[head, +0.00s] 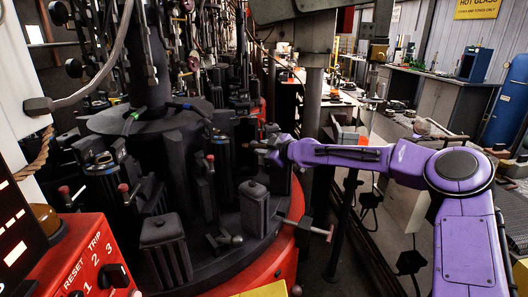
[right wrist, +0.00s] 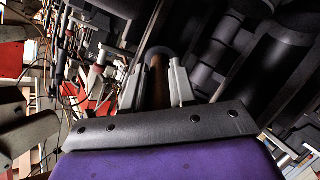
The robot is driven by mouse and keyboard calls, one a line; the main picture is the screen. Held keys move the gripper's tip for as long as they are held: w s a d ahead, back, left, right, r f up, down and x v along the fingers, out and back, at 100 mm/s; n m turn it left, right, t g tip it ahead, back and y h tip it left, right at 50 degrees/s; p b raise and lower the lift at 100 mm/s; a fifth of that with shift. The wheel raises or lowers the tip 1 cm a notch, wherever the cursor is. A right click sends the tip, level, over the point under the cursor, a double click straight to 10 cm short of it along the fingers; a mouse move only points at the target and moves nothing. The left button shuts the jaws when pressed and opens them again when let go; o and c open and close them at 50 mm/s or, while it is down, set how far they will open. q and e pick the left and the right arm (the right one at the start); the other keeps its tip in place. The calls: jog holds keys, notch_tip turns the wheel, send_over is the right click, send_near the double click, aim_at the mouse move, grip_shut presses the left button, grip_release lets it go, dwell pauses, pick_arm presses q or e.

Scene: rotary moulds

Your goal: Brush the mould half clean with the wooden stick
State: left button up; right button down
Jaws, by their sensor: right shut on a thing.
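My right gripper (head: 268,148) reaches in from the right on the purple arm, among the dark moulds of the round machine. In the right wrist view its two grey fingers (right wrist: 160,90) are shut on the wooden stick (right wrist: 158,82), a brown shaft with a dark, rounded far end. In the head view the stick is too small to make out clearly. Dark mould halves (head: 203,190) stand just left of the gripper; I cannot tell which one the stick faces or whether it touches it. My left gripper is out of view.
A closed black mould (head: 254,207) stands in front, near the machine's red rim (head: 262,265). A handle (head: 318,230) sticks out to the right. A red control box (head: 88,262) is at front left. A dark post (head: 312,110) rises behind my right arm. Hoses hang above.

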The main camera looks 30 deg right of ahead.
jog(key=shift+r+p, duration=1.2)
jog(key=shift+r, duration=1)
notch_tip(320, 180, down, 8)
jog(key=b, duration=0.6)
jog(key=s+a+p, duration=0.2)
jog(key=s, duration=0.3)
jog(key=shift+s+p, duration=0.3)
jog(key=shift+p, duration=0.05)
jog(key=shift+a, duration=0.1)
